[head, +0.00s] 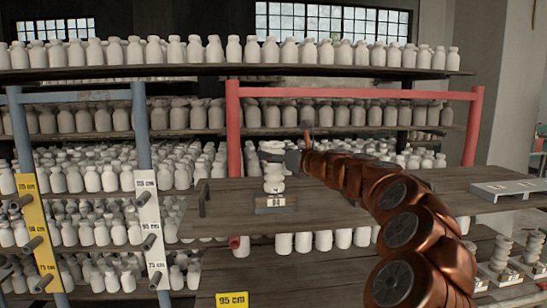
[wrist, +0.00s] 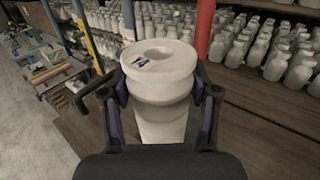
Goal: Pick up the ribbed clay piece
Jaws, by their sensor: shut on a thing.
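The ribbed clay piece (wrist: 163,92) is white, with stacked rounded rings, a hole in its top and a small blue-and-white mark on its rim. In the wrist view it stands between both fingers of my gripper (wrist: 161,98), which is shut on it from both sides. In the head view the piece (head: 274,177) is upright over a wooden board (head: 225,222), behind a small block marked 84 (head: 275,204). That block hides its base, so I cannot tell whether it touches the board. In that view my arm comes in from the right and the fingers are hard to make out.
Racks behind hold rows of white bottles (head: 290,53). A red frame (head: 233,130) and a blue frame (head: 140,130) stand close behind and left. A grey tray (head: 505,190) lies at right. More ribbed pieces (head: 500,255) stand at lower right. The board's left part is mostly clear.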

